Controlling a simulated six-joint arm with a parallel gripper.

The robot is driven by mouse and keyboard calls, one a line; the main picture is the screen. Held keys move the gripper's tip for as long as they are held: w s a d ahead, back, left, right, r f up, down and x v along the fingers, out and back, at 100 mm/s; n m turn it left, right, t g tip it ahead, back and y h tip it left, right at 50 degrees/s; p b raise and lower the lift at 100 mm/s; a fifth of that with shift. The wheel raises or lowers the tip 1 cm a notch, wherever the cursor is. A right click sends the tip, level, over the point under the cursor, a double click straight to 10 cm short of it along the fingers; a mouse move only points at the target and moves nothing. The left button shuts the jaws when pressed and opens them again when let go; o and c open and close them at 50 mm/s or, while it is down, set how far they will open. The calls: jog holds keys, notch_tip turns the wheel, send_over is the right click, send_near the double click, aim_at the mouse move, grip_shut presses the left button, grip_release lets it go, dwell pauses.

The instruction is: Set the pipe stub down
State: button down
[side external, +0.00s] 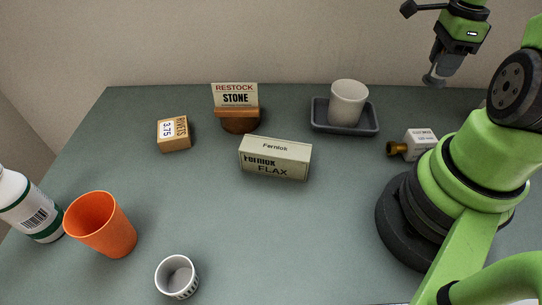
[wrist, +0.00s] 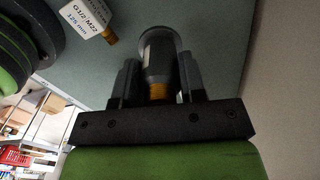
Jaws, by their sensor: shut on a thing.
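The pipe stub (wrist: 158,52) is a dark grey cylinder with a pale label edge, a wider round far end and a brass-coloured part near the gripper body. My gripper (wrist: 157,78) is shut on it, one finger on each side. In the side view my gripper (side external: 441,62) is high at the upper right, and the grey end of the stub (side external: 434,78) shows below it, in the air clear of the table. The gripper hides part of the stub.
A white labelled block with a brass end (side external: 418,143) lies beside my base. A grey tray (side external: 318,121) holds a white cup (side external: 348,102). A flax box (side external: 275,158), sign (side external: 235,96), small box (side external: 174,134), orange cup (side external: 101,225), bottle (side external: 30,205) and white ramekin (side external: 177,277) stand about.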

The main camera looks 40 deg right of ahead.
notch_tip(320, 180, up, 4)
jog(key=shift+r, duration=0.2)
jog(key=w+a+n, duration=1)
jog(key=w+a, duration=1.3)
jog(key=s+a+n, duration=0.2)
jog(key=a+n, duration=0.2)
jog(key=a, duration=0.9)
jog(key=s+a+n, duration=0.3)
jog(key=a+n, duration=0.1)
jog(key=a, duration=1)
jog(key=shift+w+d+f, duration=0.1)
jog(key=shift+f, duration=3.75)
jog(key=shift+w+d+f, duration=0.1)
jog(key=shift+f, duration=3.75)
jog(key=shift+f, duration=0.1)
